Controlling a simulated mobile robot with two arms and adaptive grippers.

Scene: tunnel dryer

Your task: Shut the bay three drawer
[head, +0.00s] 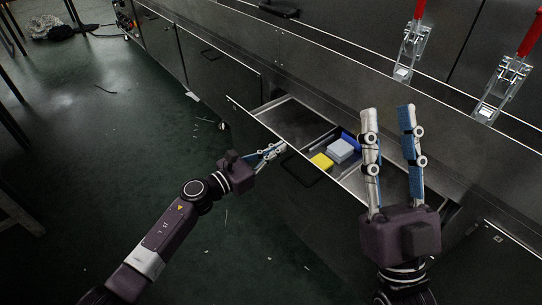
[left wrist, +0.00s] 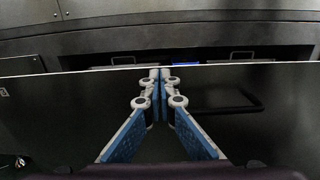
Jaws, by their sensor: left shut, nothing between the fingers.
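The open drawer (head: 290,153) sticks out from the dark cabinet in the head view, its long front panel facing left and down. In the left wrist view its dark front panel (left wrist: 60,105) fills the middle, with a dark bar handle (left wrist: 228,103) right of the fingers. My left gripper (head: 282,147) is shut and empty, its tips at the outer side of the drawer front near the top edge. It also shows in the left wrist view (left wrist: 160,74); I cannot tell if it touches the panel. My right gripper (head: 391,107) is open and empty, in front of the drawer's right part.
The drawer holds a yellow block (head: 321,161), a grey block (head: 339,151) and a blue item (head: 351,139). Two red-handled clamps (head: 412,50) (head: 503,85) stand on the ledge. Green floor (head: 130,130) with small debris is open at left.

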